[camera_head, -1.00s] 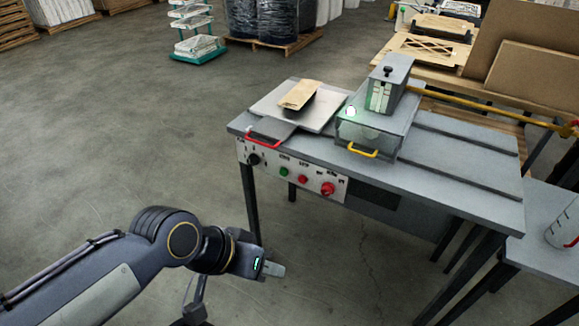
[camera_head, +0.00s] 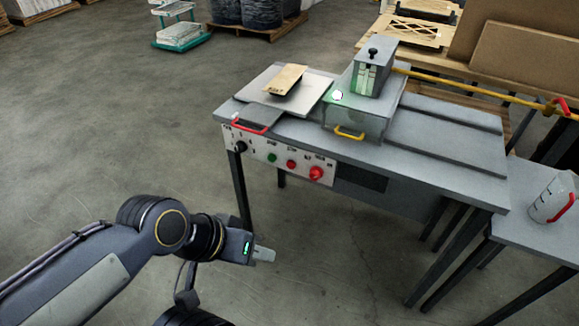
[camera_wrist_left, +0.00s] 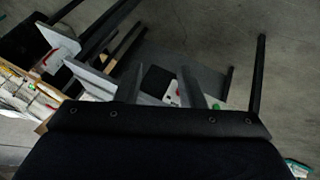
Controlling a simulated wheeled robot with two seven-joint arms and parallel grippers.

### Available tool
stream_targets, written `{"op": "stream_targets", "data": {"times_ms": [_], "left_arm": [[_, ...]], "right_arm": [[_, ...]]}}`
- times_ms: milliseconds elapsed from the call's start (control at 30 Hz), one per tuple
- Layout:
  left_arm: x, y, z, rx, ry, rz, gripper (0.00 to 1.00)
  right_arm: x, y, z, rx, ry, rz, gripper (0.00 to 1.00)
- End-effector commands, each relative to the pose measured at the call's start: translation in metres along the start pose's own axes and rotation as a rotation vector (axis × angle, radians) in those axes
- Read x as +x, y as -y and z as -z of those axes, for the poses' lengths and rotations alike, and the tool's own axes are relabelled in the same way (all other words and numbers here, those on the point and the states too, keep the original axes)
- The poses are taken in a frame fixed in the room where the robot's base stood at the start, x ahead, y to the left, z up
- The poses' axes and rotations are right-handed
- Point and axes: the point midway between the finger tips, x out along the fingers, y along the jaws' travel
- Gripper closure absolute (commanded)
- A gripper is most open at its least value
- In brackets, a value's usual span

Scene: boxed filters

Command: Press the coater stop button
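The coater is a grey table machine with a white control panel (camera_head: 255,152) on its front edge. The panel carries a black knob (camera_head: 240,147), a green button (camera_head: 272,157), a small red button (camera_head: 291,164) and a larger red button (camera_head: 316,173). Their labels are too small to read. My left gripper (camera_head: 264,254) is below and in front of the panel, apart from it and empty. In the left wrist view its two fingers (camera_wrist_left: 161,90) stand apart, with the panel partly visible behind them. My right gripper is not in view.
A tray with a red handle (camera_head: 250,124) and a grey box with a yellow handle (camera_head: 348,132) sit on the coater's top. A side table with a white jug (camera_head: 552,199) stands at the right.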

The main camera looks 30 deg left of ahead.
Motion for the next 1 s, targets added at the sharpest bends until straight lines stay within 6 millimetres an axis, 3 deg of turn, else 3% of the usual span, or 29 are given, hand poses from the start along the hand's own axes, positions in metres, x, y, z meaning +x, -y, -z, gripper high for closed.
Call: {"op": "stream_targets", "data": {"times_ms": [33,267,1000], "left_arm": [[0.0,0.0,0.0,0.0,0.0,0.0,0.72],[0.0,0.0,0.0,0.0,0.0,0.0,1.0],[0.0,0.0,0.0,0.0,0.0,0.0,1.0]], "right_arm": [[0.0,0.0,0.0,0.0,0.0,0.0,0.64],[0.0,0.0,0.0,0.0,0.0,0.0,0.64],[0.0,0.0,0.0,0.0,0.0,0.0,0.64]]}}
